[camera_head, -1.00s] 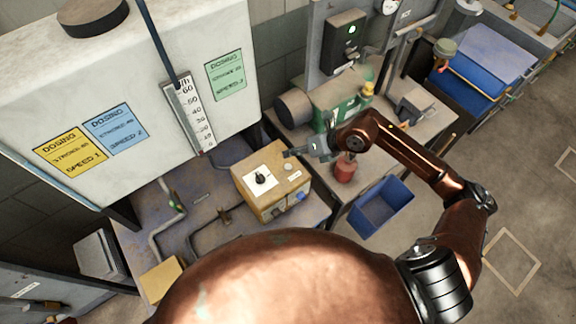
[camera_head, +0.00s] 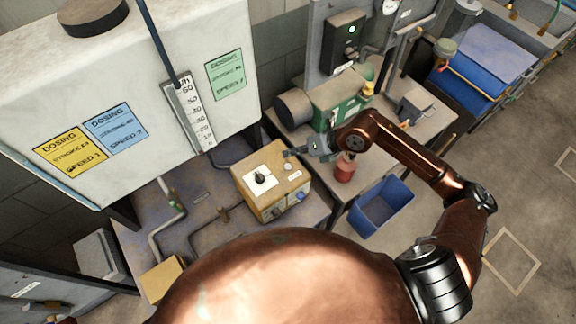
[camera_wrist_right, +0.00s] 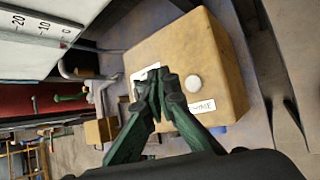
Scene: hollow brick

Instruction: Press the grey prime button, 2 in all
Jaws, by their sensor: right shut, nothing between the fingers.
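The tan control box (camera_head: 270,185) stands on the bench below the white tank. The grey prime button (camera_wrist_right: 193,83) is a pale round button on the box's top face, beside a label reading PRIME (camera_wrist_right: 203,106). In the head view the button is small, near the box's upper right edge. My right gripper (camera_head: 287,153) is shut and empty just beyond that edge. In the right wrist view its closed fingertips (camera_wrist_right: 160,82) appear left of the button, over part of a white dial plate. The button looks uncovered; contact is not seen. My left gripper is not in view.
A black dial (camera_head: 260,178) sits on the box's top. A red container (camera_head: 345,169) stands under my right wrist, and a blue bin (camera_head: 383,206) is right of the bench. Pipes (camera_head: 165,225) run left of the box. A scale (camera_head: 191,115) hangs on the tank.

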